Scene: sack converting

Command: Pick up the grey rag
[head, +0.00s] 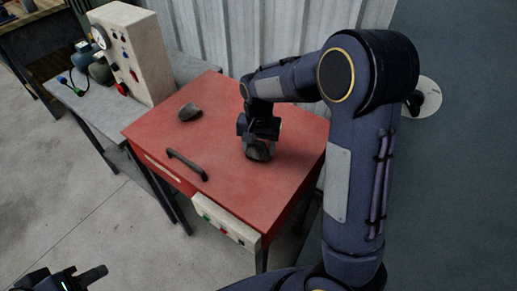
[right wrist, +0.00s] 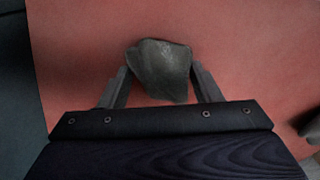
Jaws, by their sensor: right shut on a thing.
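A crumpled dark grey lump, which looks like the grey rag (head: 260,151), is on the red table top under my right gripper (head: 258,138). In the right wrist view the grey rag (right wrist: 160,70) sits between the two fingers of my right gripper (right wrist: 160,88), which are shut on it. I cannot tell whether it is lifted off the table. My left gripper (head: 62,280) is at the bottom left corner, away from the table and partly cut off. Its finger opening is not clear.
A similar dark grey lump (head: 190,111) lies further left on the red table (head: 230,105). A dark handle (head: 187,164) is near the table's front left edge, and a button panel (head: 226,221) is on its front. A control box (head: 132,50) stands on a side bench.

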